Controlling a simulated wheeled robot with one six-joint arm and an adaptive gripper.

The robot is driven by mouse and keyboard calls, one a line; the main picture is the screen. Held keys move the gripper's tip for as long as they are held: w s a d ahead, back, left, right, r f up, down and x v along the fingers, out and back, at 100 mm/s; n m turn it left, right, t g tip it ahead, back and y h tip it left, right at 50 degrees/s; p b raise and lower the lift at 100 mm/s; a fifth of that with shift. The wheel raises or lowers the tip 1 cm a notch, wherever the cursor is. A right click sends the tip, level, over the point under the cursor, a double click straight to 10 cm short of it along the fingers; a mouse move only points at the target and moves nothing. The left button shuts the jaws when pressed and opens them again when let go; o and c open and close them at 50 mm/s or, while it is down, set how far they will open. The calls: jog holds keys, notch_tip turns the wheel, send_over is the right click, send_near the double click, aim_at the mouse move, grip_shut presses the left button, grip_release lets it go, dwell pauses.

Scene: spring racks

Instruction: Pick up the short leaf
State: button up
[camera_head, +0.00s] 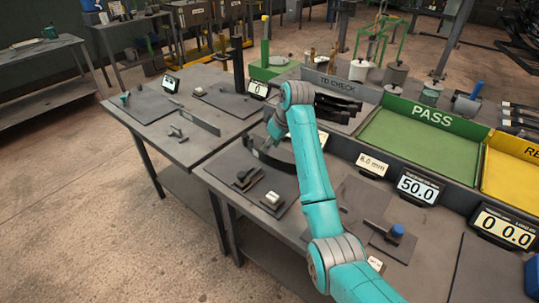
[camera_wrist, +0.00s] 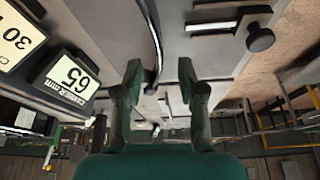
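A dark, curved leaf (camera_head: 277,160) stands on the near table below my gripper in the head view. In the wrist view a thin dark curved strip (camera_wrist: 155,28), apparently this leaf, runs down from the top edge, its lower end between the fingertips and nearer the left one. My gripper (camera_wrist: 161,75) is open, with a clear gap to the right finger. In the head view my gripper (camera_head: 268,142) is small and partly hidden by my arm. Several dark leaves (camera_head: 338,106) lie in the TO CHECK tray behind my arm. I cannot tell leaf lengths clearly.
The green PASS tray (camera_head: 432,118) and yellow tray (camera_head: 512,140) stand at the right, behind a 50.0 display (camera_head: 417,188). A stand with a white block (camera_head: 272,198) and a blue-topped fixture (camera_head: 397,231) occupy the near table. A second table (camera_head: 150,135) is at left.

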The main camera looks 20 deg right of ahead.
aim_at(267, 156)
jog(key=shift+d+x, duration=0.1)
jog(key=shift+x, duration=1.85)
jog(key=shift+d+x, duration=0.15)
jog(key=shift+x, duration=1.8)
jog(key=shift+s+f, duration=0.1)
jog(key=shift+c, duration=0.2)
grip_shut()
